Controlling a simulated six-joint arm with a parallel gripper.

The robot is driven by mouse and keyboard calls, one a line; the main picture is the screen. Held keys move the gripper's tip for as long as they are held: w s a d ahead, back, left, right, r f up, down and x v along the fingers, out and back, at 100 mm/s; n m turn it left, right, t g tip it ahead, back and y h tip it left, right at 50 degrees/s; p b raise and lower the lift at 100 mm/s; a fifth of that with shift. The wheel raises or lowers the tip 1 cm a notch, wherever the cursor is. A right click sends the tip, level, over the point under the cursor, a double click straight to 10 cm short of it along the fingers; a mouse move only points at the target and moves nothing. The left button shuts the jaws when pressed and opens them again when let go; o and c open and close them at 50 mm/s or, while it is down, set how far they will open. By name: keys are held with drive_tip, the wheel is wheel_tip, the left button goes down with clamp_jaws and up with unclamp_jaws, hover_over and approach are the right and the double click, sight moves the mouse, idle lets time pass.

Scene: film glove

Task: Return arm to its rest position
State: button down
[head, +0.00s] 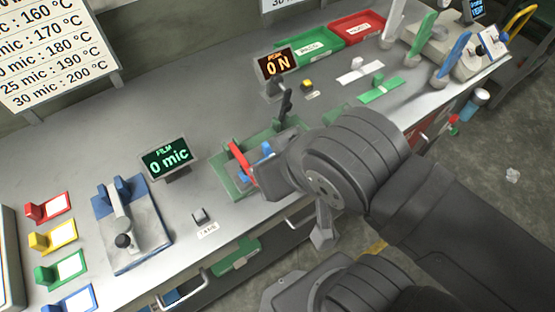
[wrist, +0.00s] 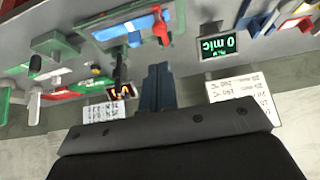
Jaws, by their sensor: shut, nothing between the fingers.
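My arm (head: 350,165) reaches in from the lower right of the head view, its end over the front edge of the bench beside the green fixture (head: 228,178). My gripper (wrist: 158,72) shows in the wrist view as two dark fingers close together, shut and empty. The wrist view is upside down. The fixture, with a red lever and a blue part, shows at its top (wrist: 110,28), apart from the fingers. In the head view my arm hides part of the fixture, and I cannot make out the fingertips there.
The grey bench (head: 150,100) holds a "0 mic" display (head: 167,158), an "ON" display (head: 277,64), a blue-based device (head: 130,225) and several coloured tags at left. Green and red trays (head: 357,27) stand at the back. Drawer handles (head: 183,295) project from the front.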

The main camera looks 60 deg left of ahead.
drive_tip(key=shift+a, duration=0.15)
drive_tip(key=a+f, duration=0.2)
drive_tip(key=a, duration=0.7)
drive_tip(key=shift+a+f, duration=0.2)
idle(0.4)
drive_tip(key=shift+d, duration=0.1)
